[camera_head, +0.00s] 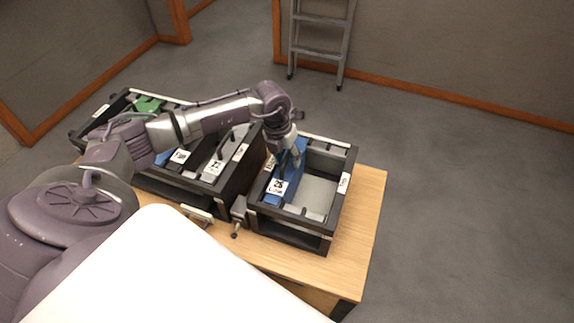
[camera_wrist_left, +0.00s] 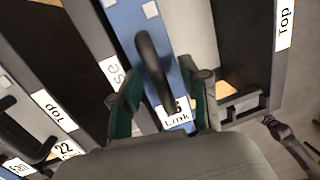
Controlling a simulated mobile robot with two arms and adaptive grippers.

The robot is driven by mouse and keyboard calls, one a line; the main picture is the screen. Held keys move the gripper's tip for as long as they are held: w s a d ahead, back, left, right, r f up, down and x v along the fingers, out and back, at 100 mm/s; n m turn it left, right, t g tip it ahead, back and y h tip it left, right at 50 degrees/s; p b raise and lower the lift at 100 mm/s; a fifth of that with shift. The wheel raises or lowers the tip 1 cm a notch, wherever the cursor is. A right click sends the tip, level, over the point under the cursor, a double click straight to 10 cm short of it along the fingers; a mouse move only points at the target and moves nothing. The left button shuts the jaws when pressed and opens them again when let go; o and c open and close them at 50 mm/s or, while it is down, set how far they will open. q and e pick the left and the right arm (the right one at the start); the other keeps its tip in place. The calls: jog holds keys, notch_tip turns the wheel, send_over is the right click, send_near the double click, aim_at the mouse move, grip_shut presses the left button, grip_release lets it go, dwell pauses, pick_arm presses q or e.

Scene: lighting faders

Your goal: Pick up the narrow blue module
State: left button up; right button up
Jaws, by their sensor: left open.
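A narrow blue module (camera_head: 290,183) with a white "Link" label at its near end stands in the left part of the right-hand black case (camera_head: 285,219). In the wrist view the blue module (camera_wrist_left: 190,128) carries a black arched handle (camera_wrist_left: 152,62). My left gripper (camera_head: 291,153) is over the module. In the wrist view its green-padded fingers (camera_wrist_left: 166,103) are apart, one on each side of the module and handle. I cannot tell whether they touch it. My right gripper is not in view.
A longer black case (camera_head: 188,193) with several modules, including a green one (camera_head: 148,104), stands to the left. Both cases are on a wooden table (camera_head: 363,215), bare along its right side. A clamp (camera_head: 239,212) sits between the cases in front. A ladder (camera_head: 319,50) leans on the wall.

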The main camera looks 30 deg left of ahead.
pick_arm(q)
jog(key=shift+f, duration=0.1)
jog(key=shift+c, duration=0.3)
grip_shut()
jog(key=shift+w, duration=0.15)
jog(key=shift+r, duration=0.25)
